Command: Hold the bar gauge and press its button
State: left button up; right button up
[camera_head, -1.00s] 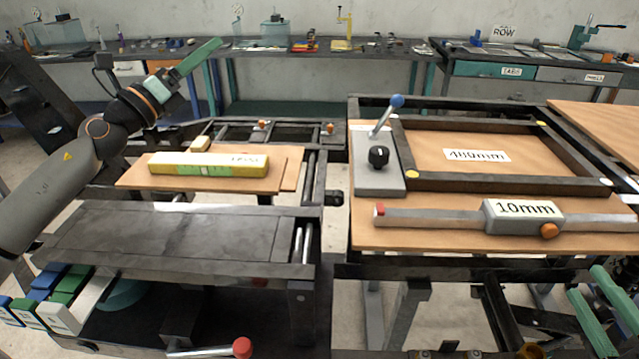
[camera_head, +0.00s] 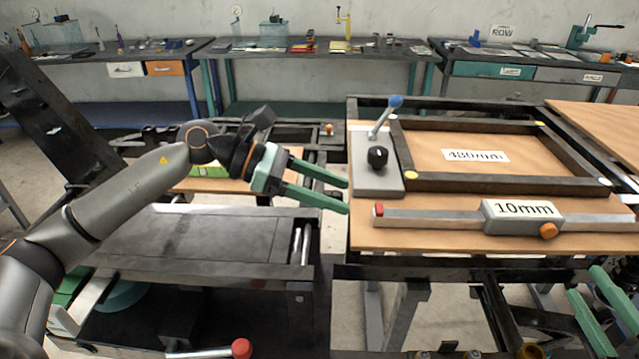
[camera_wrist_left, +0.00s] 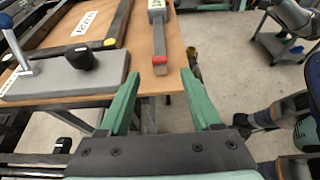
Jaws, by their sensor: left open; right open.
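The bar gauge (camera_head: 430,217) lies on the wooden board at the right, a long grey bar with a slider box (camera_head: 523,213) marked 10mm and an orange knob (camera_head: 548,230). A red button (camera_head: 378,209) sits at its left end. My left gripper (camera_head: 347,196) is open and empty, just left of the red end and apart from it. In the left wrist view the gauge (camera_wrist_left: 160,45) points its red button (camera_wrist_left: 159,60) towards the gap between the open green fingers (camera_wrist_left: 160,95). My right gripper (camera_head: 595,325) is open at the lower right edge, partly out of frame.
A grey plate (camera_head: 375,182) with a blue-knobbed lever (camera_head: 396,102) and a black knob (camera_head: 378,157) stands just behind the gauge's left end. A dark frame (camera_head: 500,182) around a 480mm label lies behind the gauge. A gap separates the left bench (camera_head: 190,245) from the board.

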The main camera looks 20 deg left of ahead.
aim_at(389, 213)
pick_arm(q)
jog(key=x, duration=1)
jog(key=shift+w+d+f, duration=0.1)
jog(key=shift+d, duration=0.1)
jog(key=shift+c, duration=0.2)
grip_shut()
jog(key=c, duration=0.7)
grip_release()
grip_shut()
